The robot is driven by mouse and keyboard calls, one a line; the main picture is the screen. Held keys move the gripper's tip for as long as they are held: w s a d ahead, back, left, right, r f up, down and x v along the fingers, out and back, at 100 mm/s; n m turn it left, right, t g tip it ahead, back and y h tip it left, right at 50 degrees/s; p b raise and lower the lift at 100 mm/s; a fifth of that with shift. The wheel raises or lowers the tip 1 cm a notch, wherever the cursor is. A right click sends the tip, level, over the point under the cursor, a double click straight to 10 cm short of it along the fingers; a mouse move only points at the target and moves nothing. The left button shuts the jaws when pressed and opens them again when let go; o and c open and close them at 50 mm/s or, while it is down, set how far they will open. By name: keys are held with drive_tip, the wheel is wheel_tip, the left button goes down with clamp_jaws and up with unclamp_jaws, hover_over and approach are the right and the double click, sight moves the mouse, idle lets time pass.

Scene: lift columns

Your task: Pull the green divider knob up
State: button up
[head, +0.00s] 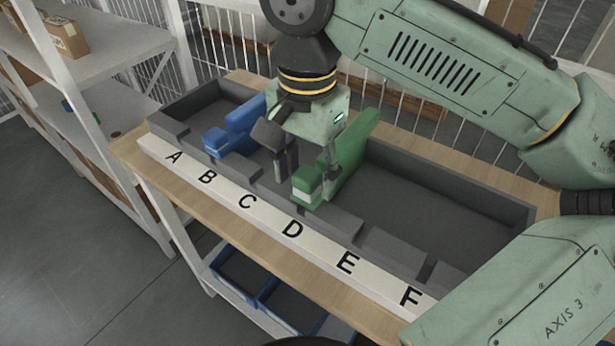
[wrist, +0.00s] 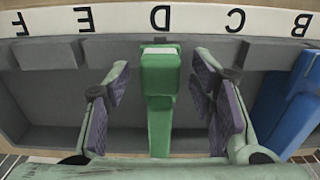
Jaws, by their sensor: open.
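The green divider (head: 345,160) stands across the dark grey tray (head: 455,205), with its green knob (head: 308,184) at the front near the letter D. In the wrist view the green knob (wrist: 160,72) is upright in the middle of the picture. My gripper (head: 308,165) is over the front part of the divider, pointing down. In the wrist view my gripper (wrist: 162,95) is open, with one purple-padded finger on each side of the green divider and a clear gap to both. Whether the fingertips are level with the knob is hard to tell.
A blue divider (head: 235,135) stands in the tray near B, left of my gripper; it also shows in the wrist view (wrist: 290,100). A white strip lettered A to F (head: 245,202) runs along the tray's front. The tray's right part is empty. White shelves (head: 100,50) stand at left.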

sight(307, 174)
drive_tip(key=shift+r, duration=0.1)
wheel_tip(307, 174, up, 5)
drive_tip(key=p, duration=0.5)
drive_tip(key=shift+r, duration=1.95)
drive_tip(key=shift+s, duration=0.1)
